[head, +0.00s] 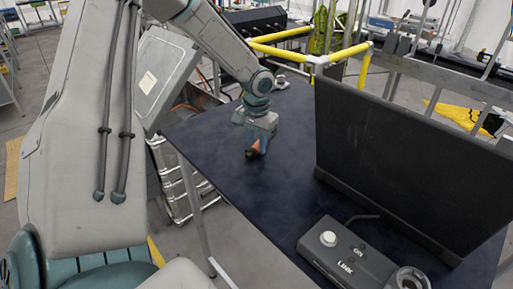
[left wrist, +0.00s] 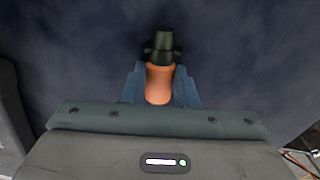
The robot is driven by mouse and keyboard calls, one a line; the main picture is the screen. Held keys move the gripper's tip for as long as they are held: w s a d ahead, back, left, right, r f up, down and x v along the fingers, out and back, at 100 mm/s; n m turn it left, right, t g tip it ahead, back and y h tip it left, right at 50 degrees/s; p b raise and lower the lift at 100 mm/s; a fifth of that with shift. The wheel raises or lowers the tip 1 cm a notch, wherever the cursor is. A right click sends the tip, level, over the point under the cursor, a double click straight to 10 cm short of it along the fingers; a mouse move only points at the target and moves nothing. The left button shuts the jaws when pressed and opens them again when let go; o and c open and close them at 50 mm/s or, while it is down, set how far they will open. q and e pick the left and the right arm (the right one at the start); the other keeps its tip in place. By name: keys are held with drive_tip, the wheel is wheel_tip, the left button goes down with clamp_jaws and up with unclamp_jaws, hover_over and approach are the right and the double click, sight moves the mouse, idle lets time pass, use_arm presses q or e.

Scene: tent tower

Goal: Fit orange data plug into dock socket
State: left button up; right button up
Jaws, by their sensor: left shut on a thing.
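My left gripper (head: 256,149) is over the dark blue table near its far left part, pointing down. It is shut on the orange plug (head: 255,146). In the left wrist view the plug's orange body (left wrist: 159,84) sits between the fingers of the left gripper (left wrist: 160,88), and its black end (left wrist: 161,43) sticks out beyond them. I cannot tell whether the plug touches the table. The dark grey dock box (head: 350,258) marked LINK lies at the table's near right, with a white knob and a round grey ring (head: 409,279). My right gripper does not show.
The dark blue table (head: 225,150) is clear between the gripper and the dock box. A large black panel (head: 400,165) stands upright on the table's right side. Yellow rails (head: 345,52) run behind the table. A metal case (head: 180,180) stands on the floor left of it.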

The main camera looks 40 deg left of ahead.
sight(257, 144)
use_arm(q)
drive_tip(key=shift+r, duration=0.1)
drive_tip(key=shift+w+r+b, duration=0.1)
drive_tip(key=shift+r+b, duration=0.3)
wheel_tip(257, 144, up, 2)
drive_tip(key=shift+r+b, duration=0.1)
drive_tip(key=shift+b, duration=0.45)
drive_tip(key=s+d+b, duration=0.1)
drive_tip(key=s+d, duration=0.1)
drive_tip(key=s, duration=0.2)
drive_tip(key=s+d+r+b, duration=0.1)
drive_tip(key=s+d, duration=0.1)
drive_tip(key=s, duration=0.3)
drive_tip(key=s+d+b, duration=0.2)
drive_tip(key=s, duration=0.2)
drive_tip(key=shift+s+d+r, duration=0.2)
drive_tip(key=shift+s+r, duration=0.1)
drive_tip(key=shift+s, duration=0.05)
drive_tip(key=shift+s+d+r, duration=0.1)
drive_tip(key=shift+s+d, duration=0.1)
drive_tip(key=shift+s, duration=0.25)
drive_tip(key=shift+s+a, duration=0.1)
